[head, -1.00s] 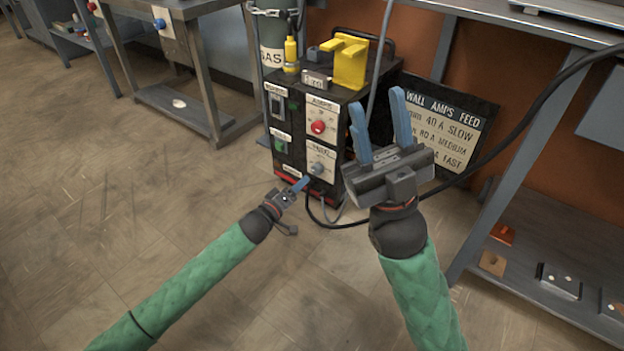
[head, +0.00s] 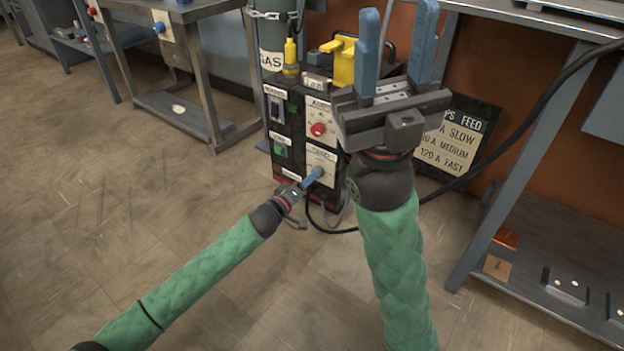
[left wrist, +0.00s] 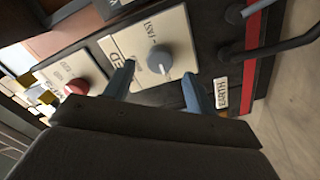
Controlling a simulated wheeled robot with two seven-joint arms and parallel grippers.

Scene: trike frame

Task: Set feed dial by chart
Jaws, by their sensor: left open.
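The black welder box (head: 292,165) stands on the floor. Its lower panel holds the grey feed dial (left wrist: 159,61), with "FAST" printed at one side. My left gripper (left wrist: 158,70) is open, its blue fingers on either side of the dial; contact cannot be told. In the head view the left gripper (head: 313,178) covers part of that panel. The red amps dial (head: 319,129) sits above; its exact setting is too small to read. The chart (head: 452,143) reads slow, medium and 120 A fast; its left part is hidden behind my right gripper (head: 398,35), which is open and empty.
A black cable (head: 500,160) runs to the right.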

